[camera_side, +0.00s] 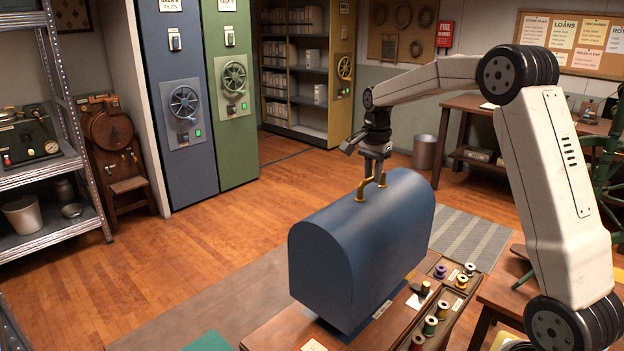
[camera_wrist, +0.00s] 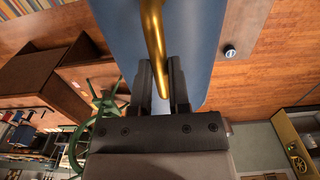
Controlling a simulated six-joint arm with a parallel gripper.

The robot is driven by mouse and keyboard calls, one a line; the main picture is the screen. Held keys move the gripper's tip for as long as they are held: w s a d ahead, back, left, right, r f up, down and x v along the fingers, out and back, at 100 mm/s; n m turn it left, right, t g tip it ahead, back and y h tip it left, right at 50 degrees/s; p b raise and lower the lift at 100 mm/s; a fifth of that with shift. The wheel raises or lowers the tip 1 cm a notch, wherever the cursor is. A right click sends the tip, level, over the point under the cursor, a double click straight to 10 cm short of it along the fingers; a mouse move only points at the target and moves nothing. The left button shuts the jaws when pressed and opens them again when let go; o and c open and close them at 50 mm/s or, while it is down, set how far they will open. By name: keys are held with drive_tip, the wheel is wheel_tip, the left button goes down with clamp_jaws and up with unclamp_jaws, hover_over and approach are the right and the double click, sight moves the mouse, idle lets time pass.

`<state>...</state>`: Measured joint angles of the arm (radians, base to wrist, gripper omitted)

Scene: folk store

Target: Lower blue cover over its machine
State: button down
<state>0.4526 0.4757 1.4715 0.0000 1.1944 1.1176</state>
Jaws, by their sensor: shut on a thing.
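The blue cover (camera_side: 345,255) is a long dome-topped shell with a brass handle (camera_side: 364,190) on its top. In the side view it sits upright over a wooden base (camera_side: 285,325), close to its top; I cannot tell whether its lower edge touches. My gripper (camera_side: 376,183) is above the cover with its fingers at the brass handle. In the wrist view my gripper (camera_wrist: 161,95) is shut on the brass handle (camera_wrist: 154,40), with the blue cover (camera_wrist: 110,25) behind it. Any machine under the cover is hidden.
Thread spools (camera_side: 430,325) sit in a wooden tray along the right of the base. A wooden table (camera_side: 500,297) stands at lower right. A metal shelf (camera_side: 65,110) is at left. Blue and green sliding cabinets (camera_side: 185,70) stand at the back. Open wooden floor (camera_side: 190,240) lies left of the cover.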

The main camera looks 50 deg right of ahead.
sight(372, 193)
drive_tip(key=shift+f, duration=2.1)
drive_tip(key=shift+f, duration=1.15)
drive_tip(key=c, duration=0.5)
unclamp_jaws()
drive_tip(key=shift+f, duration=0.2)
drive_tip(key=shift+r, duration=4.05)
